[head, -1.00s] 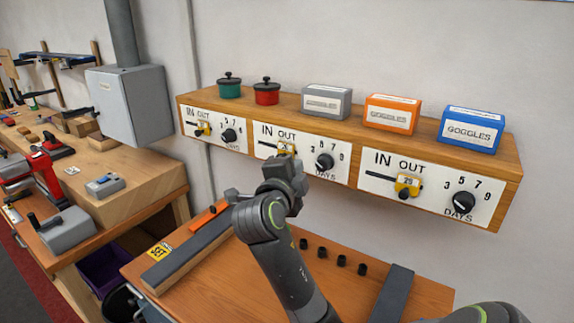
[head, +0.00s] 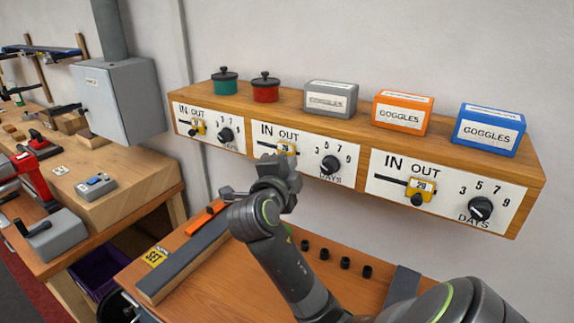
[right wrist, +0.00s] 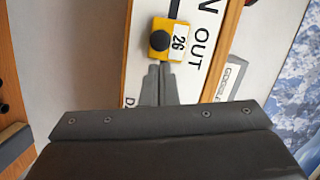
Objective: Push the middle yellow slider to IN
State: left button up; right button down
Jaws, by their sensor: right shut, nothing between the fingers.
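The middle yellow slider (head: 286,149) sits at the OUT end of its slot on the middle white panel (head: 262,140), partly hidden by my right gripper in the head view. The right wrist view shows the yellow slider (right wrist: 178,41) with a black knob and a number label. Its dark slot runs up from it, away from the gripper. My right gripper (head: 277,165) is in front of this panel. In the right wrist view its fingertips (right wrist: 158,70) are together and empty, just below the slider on the OUT side. I cannot tell whether they touch it. My left gripper is not in view.
Similar panels with yellow sliders lie left (head: 198,127) and right (head: 420,190). A black dial (head: 329,165) is right of the middle slider. Pots and goggles boxes (head: 331,98) stand on the wooden shelf (head: 440,143). Below is a bench (head: 310,285) with black pegs.

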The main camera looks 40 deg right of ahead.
jog(key=w+b, duration=0.1)
jog(key=w, duration=0.1)
jog(key=w+a+b, duration=0.1)
jog(key=w, duration=0.1)
jog(key=w+a+b, duration=0.1)
jog(key=w, duration=0.1)
jog(key=shift+w+f+b, duration=0.1)
jog(key=shift+f+b, duration=0.1)
jog(key=shift+b, duration=0.15)
jog(key=shift+w+r, duration=0.1)
jog(key=shift+w, duration=0.1)
jog(key=shift+s+r, duration=0.1)
jog(key=shift+r, duration=0.05)
